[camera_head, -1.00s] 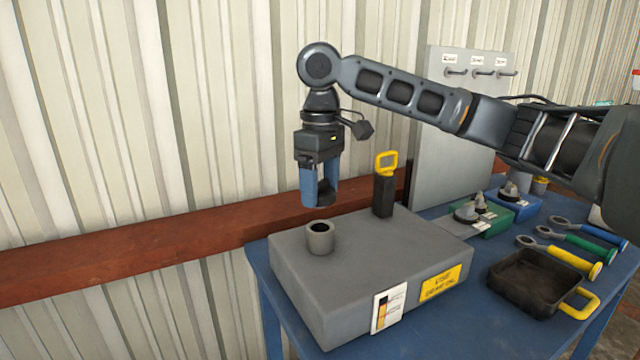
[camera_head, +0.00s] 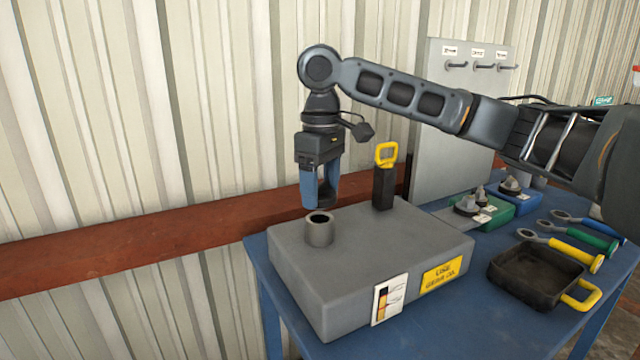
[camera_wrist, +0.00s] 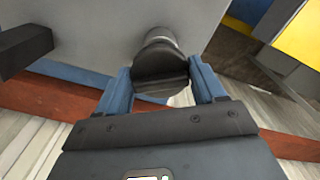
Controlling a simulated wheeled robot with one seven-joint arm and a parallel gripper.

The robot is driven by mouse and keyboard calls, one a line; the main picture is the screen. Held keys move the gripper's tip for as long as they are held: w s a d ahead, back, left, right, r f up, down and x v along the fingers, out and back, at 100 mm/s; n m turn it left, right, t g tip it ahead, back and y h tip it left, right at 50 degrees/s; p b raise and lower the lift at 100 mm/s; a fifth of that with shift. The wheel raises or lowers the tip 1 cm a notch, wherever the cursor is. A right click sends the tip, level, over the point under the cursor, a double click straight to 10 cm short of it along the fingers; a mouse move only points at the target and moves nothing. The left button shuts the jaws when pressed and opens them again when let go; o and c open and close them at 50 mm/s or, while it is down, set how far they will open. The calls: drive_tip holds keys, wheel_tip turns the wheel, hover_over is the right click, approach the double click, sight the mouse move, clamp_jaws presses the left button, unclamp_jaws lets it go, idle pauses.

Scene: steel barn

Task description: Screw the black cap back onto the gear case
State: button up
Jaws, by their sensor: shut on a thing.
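The grey gear case (camera_head: 365,255) sits on the blue table. Its round open filler neck (camera_head: 319,231) stands up near the left end, with a dark hole in its top. My gripper (camera_head: 321,198) points down just above and slightly behind the neck in the picture. Its blue fingers are shut on the black cap (camera_wrist: 160,68), which shows between them in the wrist view. The cap appears apart from the neck, though the wrist view hides most of the neck behind it. The gripper (camera_wrist: 162,82) hides part of the cap in the head view.
A black post with a yellow handle (camera_head: 385,155) rises from the case right of my gripper. A black tray (camera_head: 540,280), several spanners (camera_head: 570,252) and a green block (camera_head: 487,210) lie to the right. A grey panel (camera_head: 450,130) stands behind. A red-brown beam (camera_head: 120,237) crosses the wall.

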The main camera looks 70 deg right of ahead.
drive_tip(key=shift+f+b, duration=0.65)
drive_tip(key=shift+f, duration=1)
idle(0.7)
drive_tip(key=shift+r+p, duration=0.1)
drive_tip(key=shift+p, duration=0.2)
drive_tip(key=shift+m, duration=0.5)
drive_tip(key=shift+m+p, duration=1.9)
drive_tip(key=shift+m, duration=0.1)
drive_tip(key=shift+m+p, duration=1.85)
drive_tip(key=shift+m, duration=0.05)
drive_tip(key=shift+a+m+p, duration=0.1)
drive_tip(key=shift+m+p, duration=0.3)
drive_tip(key=shift+m+p, duration=0.35)
drive_tip(key=shift+m, duration=0.65)
drive_tip(key=shift+w+m, duration=0.15)
drive_tip(key=shift+m, duration=2.45)
